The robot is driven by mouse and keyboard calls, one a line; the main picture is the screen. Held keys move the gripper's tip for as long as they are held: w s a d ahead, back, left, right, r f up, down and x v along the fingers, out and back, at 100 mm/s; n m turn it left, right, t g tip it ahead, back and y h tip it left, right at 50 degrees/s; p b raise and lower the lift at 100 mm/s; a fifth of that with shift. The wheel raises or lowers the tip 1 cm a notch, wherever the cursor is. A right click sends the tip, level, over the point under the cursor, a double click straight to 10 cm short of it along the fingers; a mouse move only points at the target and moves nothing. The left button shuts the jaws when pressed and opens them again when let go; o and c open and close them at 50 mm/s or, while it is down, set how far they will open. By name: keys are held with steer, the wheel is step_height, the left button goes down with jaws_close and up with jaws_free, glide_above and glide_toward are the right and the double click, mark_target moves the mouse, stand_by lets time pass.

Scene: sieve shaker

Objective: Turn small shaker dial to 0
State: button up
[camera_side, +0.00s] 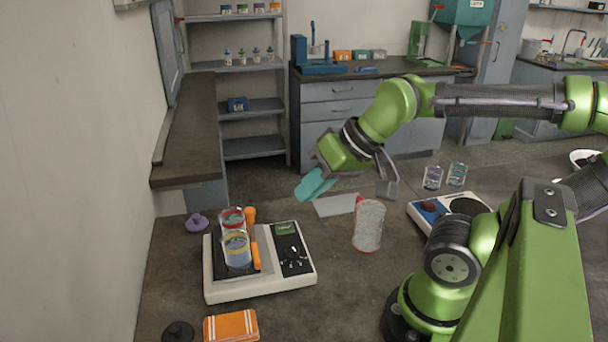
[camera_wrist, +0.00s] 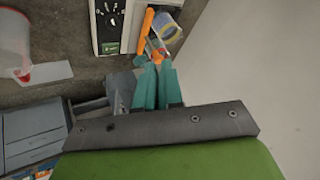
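The shaker (camera_side: 215,288) is a white-bodied machine on the bench, left of centre in the side view. Its black control panel (camera_side: 292,262) has a small green display and small light-coloured dials; the dial setting is too small to read. The panel also shows at the top of the wrist view (camera_wrist: 113,22). Clear jars with red and yellow bands (camera_side: 237,250) stand on the shaker between orange clamps (camera_side: 254,255). My gripper (camera_side: 306,190) has teal fingers, held above and behind the shaker. In the wrist view its fingers (camera_wrist: 157,68) lie close together, with nothing visible between them.
A clear beaker (camera_side: 368,228) stands right of the shaker. A blue-and-white device (camera_side: 425,212) with a dark round plate is farther right. A purple item (camera_side: 197,223), an orange cloth (camera_side: 230,326) and a black disc (camera_side: 178,331) lie around the shaker. A pale sheet (camera_side: 337,205) lies behind.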

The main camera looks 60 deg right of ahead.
mark_target(292, 247)
steer(key=shift+o, duration=1.2)
steer(key=shift+w+f, duration=0.15)
steer(key=shift+f, duration=0.2)
steer(key=o, duration=0.6)
steer(key=w+g, duration=0.1)
steer(key=w+d+f+g, duration=0.1)
steer(key=w+g, duration=0.1)
steer(key=shift+w+d+f+h, duration=0.3)
steer(key=shift+w+f+h, duration=0.05)
steer(key=shift+w+h, duration=0.05)
steer(key=shift+o, duration=0.2)
steer(key=w+d+f+g, duration=0.1)
steer(key=f, duration=0.4)
steer(key=w+d+f+g, duration=0.1)
steer(key=f, duration=0.5)
steer(key=w+f+g+h, duration=0.1)
steer(key=f+g, duration=0.1)
steer(key=f, duration=0.4)
steer(key=shift+d, duration=0.4)
steer(key=shift+n, duration=0.3)
steer(key=c, duration=1.1)
